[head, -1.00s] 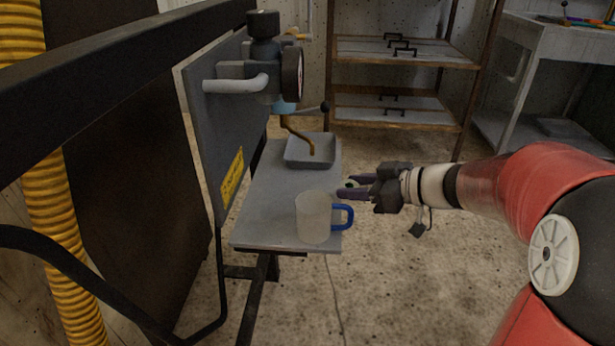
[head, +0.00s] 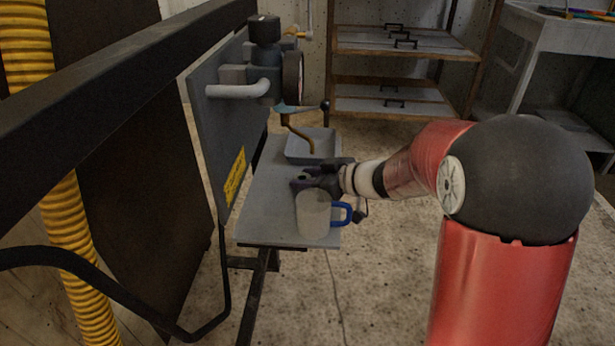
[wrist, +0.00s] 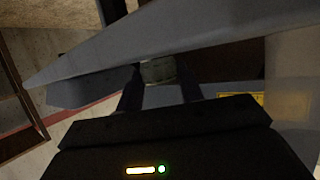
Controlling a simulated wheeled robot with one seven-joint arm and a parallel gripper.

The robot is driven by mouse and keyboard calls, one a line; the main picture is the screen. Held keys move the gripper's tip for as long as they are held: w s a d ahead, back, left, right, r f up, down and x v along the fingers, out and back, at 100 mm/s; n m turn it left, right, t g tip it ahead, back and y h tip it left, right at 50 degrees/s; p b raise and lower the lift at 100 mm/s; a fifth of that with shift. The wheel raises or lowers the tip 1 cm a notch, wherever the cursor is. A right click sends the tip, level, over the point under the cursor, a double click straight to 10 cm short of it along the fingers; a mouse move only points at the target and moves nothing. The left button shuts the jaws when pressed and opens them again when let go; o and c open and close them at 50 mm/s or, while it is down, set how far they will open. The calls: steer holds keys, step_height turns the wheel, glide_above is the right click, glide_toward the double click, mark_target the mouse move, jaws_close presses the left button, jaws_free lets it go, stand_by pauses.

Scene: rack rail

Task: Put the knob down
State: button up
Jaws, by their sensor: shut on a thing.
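The knob (wrist: 158,70) is a small dull grey-green piece between the two dark fingers of my gripper (wrist: 160,88) in the wrist view. My gripper is shut on it. In the head view my gripper (head: 298,184) is over the grey worktop (head: 262,215), behind the mug and in front of the tray. The knob cannot be made out there, as the fingers hide it. I cannot tell whether the knob touches the worktop.
A translucent mug (head: 313,215) with a blue handle stands close in front of my gripper. A grey tray (head: 300,152) sits behind it, under a brown spout and a lever (head: 324,106). An upright panel (head: 222,140) with a yellow label borders the left. The worktop's front left is clear.

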steer(key=shift+f+b, duration=0.15)
steer(key=shift+b, duration=0.25)
steer(key=o, duration=1.1)
